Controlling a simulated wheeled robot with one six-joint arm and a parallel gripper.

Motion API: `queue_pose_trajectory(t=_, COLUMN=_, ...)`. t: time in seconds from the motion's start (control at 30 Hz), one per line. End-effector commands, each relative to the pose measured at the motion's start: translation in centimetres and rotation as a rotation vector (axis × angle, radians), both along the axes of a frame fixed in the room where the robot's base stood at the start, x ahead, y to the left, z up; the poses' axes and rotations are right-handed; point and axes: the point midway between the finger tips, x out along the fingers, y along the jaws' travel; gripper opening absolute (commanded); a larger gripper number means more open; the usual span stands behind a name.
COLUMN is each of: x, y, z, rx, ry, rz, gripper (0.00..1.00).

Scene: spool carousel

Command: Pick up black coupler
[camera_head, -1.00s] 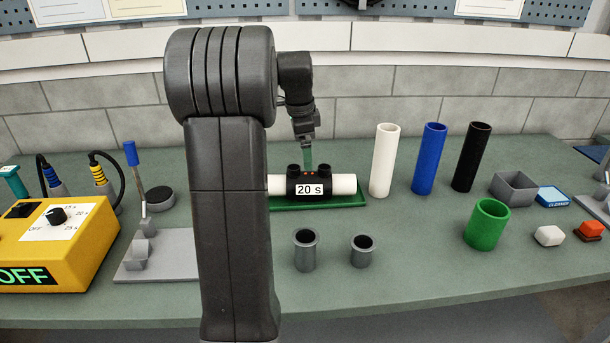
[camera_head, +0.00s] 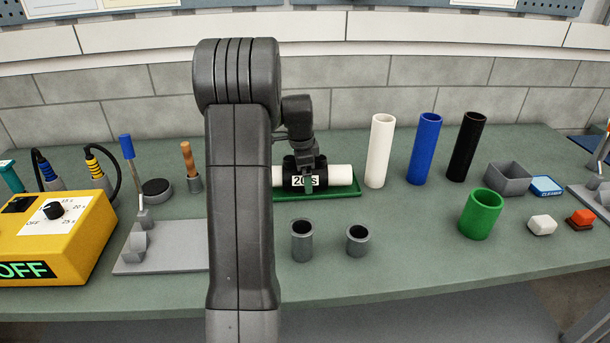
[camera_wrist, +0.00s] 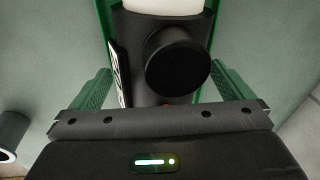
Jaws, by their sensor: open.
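The black coupler (camera_head: 291,177) sits around a white pipe (camera_head: 341,176) that lies across a green tray (camera_head: 345,190) at the back of the bench. It has a white "20 s" label and dark round terminals on top. My gripper (camera_head: 307,180) is at the coupler in the head view, partly covering the label. In the wrist view, the coupler (camera_wrist: 155,80) lies between my green open fingers (camera_wrist: 160,88), one on each side. A black terminal (camera_wrist: 178,62) stands up toward the camera. I cannot tell whether the fingers touch the coupler.
Upright white (camera_head: 380,150), blue (camera_head: 425,148) and black (camera_head: 466,146) pipes stand to the right. Two grey cups (camera_head: 302,241) stand in front, with a green cup (camera_head: 481,214) further right. A yellow control box (camera_head: 55,235) is at left.

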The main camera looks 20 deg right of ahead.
Motion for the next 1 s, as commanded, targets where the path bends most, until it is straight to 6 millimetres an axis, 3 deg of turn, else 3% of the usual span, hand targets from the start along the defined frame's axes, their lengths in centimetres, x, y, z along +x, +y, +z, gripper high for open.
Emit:
queue_pose_trajectory(t=0.27, x=0.1, y=-0.1, z=-0.5, rx=0.0, ry=-0.001, rz=0.0, gripper=1.0)
queue_pose_trajectory(t=0.63, x=0.1, y=-0.1, z=-0.4, rx=-0.002, ry=-0.003, rz=0.0, gripper=0.33)
queue_pose_trajectory(t=0.87, x=0.1, y=-0.1, z=-0.2, rx=-0.002, ry=-0.004, rz=0.0, gripper=0.33)
queue_pose_trajectory(t=1.0, x=0.2, y=-0.1, z=1.2, rx=-0.002, ry=-0.007, rz=0.001, gripper=0.33)
